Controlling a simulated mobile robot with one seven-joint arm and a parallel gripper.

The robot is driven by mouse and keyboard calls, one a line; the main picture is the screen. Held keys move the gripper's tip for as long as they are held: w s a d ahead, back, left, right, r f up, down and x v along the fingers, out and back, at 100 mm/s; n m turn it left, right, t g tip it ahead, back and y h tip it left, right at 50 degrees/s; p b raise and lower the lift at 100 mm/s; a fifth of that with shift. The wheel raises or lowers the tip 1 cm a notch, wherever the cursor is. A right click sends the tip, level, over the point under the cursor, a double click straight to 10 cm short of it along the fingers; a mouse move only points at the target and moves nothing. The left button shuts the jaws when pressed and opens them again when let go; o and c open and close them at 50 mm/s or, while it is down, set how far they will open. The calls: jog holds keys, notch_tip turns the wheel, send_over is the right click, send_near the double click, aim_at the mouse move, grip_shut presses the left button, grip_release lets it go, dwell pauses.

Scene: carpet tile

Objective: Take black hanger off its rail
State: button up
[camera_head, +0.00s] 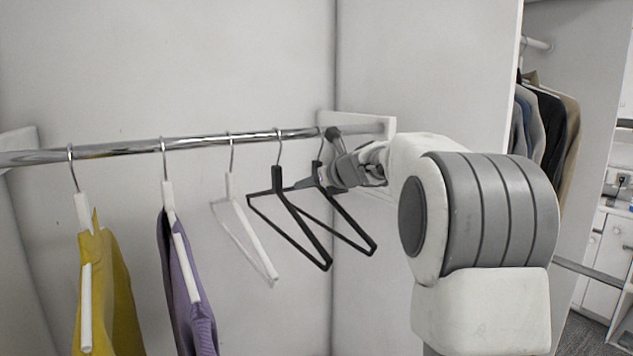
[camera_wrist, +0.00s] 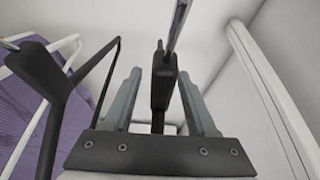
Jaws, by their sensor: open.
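Two empty black hangers hang side by side on the chrome rail (camera_head: 210,141): the left black hanger (camera_head: 302,229) and the right black hanger (camera_head: 354,229). My gripper (camera_head: 305,182) is at the neck of the right one, below the rail, and partly hides it. In the wrist view my gripper (camera_wrist: 160,88) is open, with one finger on each side of a black hanger's neck (camera_wrist: 161,82). The other black hanger (camera_wrist: 62,90) is outside the fingers, to the left. Whether a finger touches the neck I cannot tell.
A white hanger (camera_head: 245,235) hangs empty left of the black ones. Further left hang a purple garment (camera_head: 190,285) and a yellow garment (camera_head: 105,290) on white hangers. The rail's end bracket and side wall (camera_head: 430,70) are close on the right.

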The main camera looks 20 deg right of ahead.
jog(key=shift+w+f, duration=0.2)
jog(key=shift+w, duration=0.15)
grip_shut()
jog(key=shift+r, duration=0.1)
